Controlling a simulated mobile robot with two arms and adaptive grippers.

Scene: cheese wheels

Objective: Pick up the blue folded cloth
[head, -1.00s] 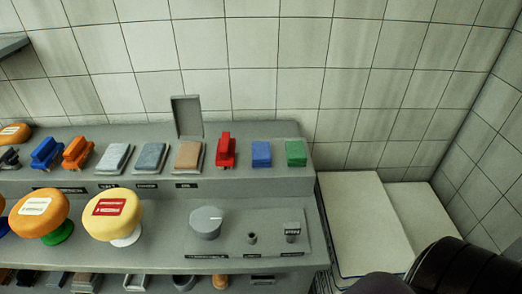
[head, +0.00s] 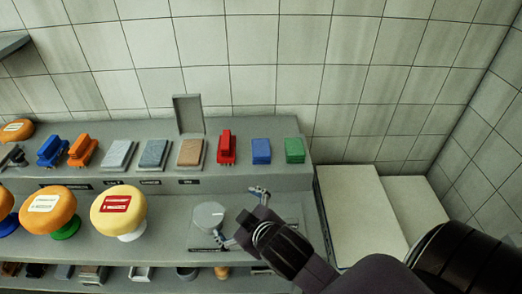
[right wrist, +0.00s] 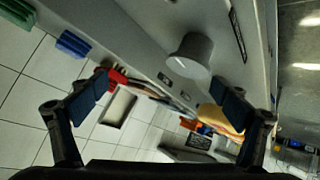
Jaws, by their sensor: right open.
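The blue folded cloth (head: 261,151) lies on the raised back shelf, between a red brush-like item (head: 227,147) and a green folded cloth (head: 294,150). It also shows at the upper left of the right wrist view (right wrist: 73,44). My right gripper (head: 240,215) is open and empty, with its fingers spread over the lower counter near the grey dial, in front of the blue cloth and apart from it. Its two fingers also show in the right wrist view (right wrist: 160,98). My left gripper is not in view.
A grey round dial (head: 208,215) stands on the lower counter by the gripper. Yellow cheese wheels on stands (head: 119,210) are to the left. An upright grey plate (head: 188,114) and brown pad (head: 191,152) are on the back shelf. A tiled wall (head: 330,70) rises behind.

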